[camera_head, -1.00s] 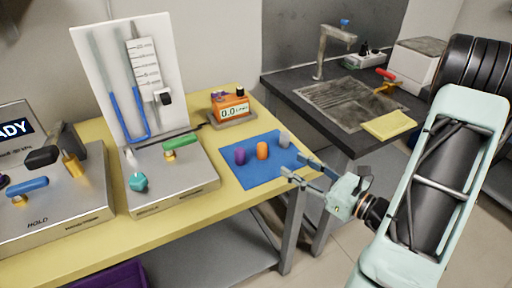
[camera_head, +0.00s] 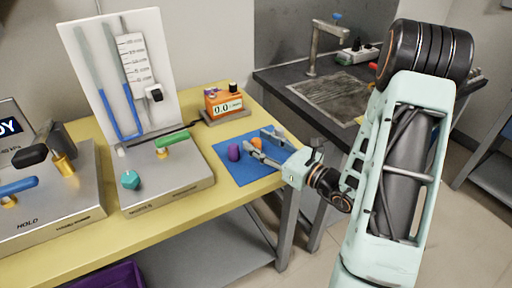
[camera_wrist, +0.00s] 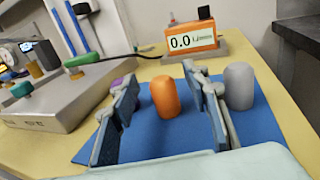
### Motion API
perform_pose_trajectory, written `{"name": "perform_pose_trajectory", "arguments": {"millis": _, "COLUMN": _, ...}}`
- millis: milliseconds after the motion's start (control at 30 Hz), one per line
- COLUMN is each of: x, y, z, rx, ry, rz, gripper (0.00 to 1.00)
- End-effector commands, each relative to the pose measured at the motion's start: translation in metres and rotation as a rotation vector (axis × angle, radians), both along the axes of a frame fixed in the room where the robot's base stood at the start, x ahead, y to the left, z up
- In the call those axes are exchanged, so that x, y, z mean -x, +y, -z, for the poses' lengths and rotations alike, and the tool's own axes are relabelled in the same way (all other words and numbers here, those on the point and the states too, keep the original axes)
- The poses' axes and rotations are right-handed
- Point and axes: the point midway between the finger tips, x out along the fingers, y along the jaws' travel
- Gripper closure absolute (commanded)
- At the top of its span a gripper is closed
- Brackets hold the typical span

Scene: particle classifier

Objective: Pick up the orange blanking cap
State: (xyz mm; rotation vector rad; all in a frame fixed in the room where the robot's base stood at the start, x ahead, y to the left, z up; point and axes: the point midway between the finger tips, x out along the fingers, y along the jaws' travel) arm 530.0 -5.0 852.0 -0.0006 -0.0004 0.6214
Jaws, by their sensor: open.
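The orange blanking cap (camera_wrist: 165,97) stands upright on the blue mat (camera_wrist: 180,137). In the wrist view it lies between and beyond the two open fingers of my gripper (camera_wrist: 167,115), with no finger seen touching it. In the head view, my gripper (camera_head: 261,142) reaches over the mat from the right, and the cap (camera_head: 257,144) is partly hidden by the fingers. A purple cap (camera_head: 234,152) stands to the left of the gripper. A grey cap (camera_wrist: 239,86) stands just right of the right finger in the wrist view.
An orange meter reading 0.0 (camera_head: 223,103) stands behind the mat. A steel panel with a U-tube and green-handled valve (camera_head: 173,139) is to the left. A dark sink bench (camera_head: 290,85) is at the back right. The yellow table front is clear.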

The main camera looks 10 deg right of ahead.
Motion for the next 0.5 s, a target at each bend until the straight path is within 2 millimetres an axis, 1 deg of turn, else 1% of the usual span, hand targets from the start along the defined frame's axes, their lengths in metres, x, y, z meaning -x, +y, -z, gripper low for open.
{"name": "perform_pose_trajectory", "arguments": {"millis": 167, "x": -0.0004, "y": 0.0, "z": 0.0, "rx": 0.0, "ry": 0.0, "rz": 0.001, "gripper": 0.57}}
{"name": "perform_pose_trajectory", "arguments": {"millis": 200, "x": -0.0003, "y": 0.0, "z": 0.0, "rx": 0.0, "ry": 0.0, "rz": 0.001, "gripper": 0.59}}
{"name": "perform_pose_trajectory", "arguments": {"millis": 500, "x": -0.0001, "y": -0.0003, "z": 0.0001, "rx": 0.0, "ry": 0.001, "rz": 0.001, "gripper": 0.93}}
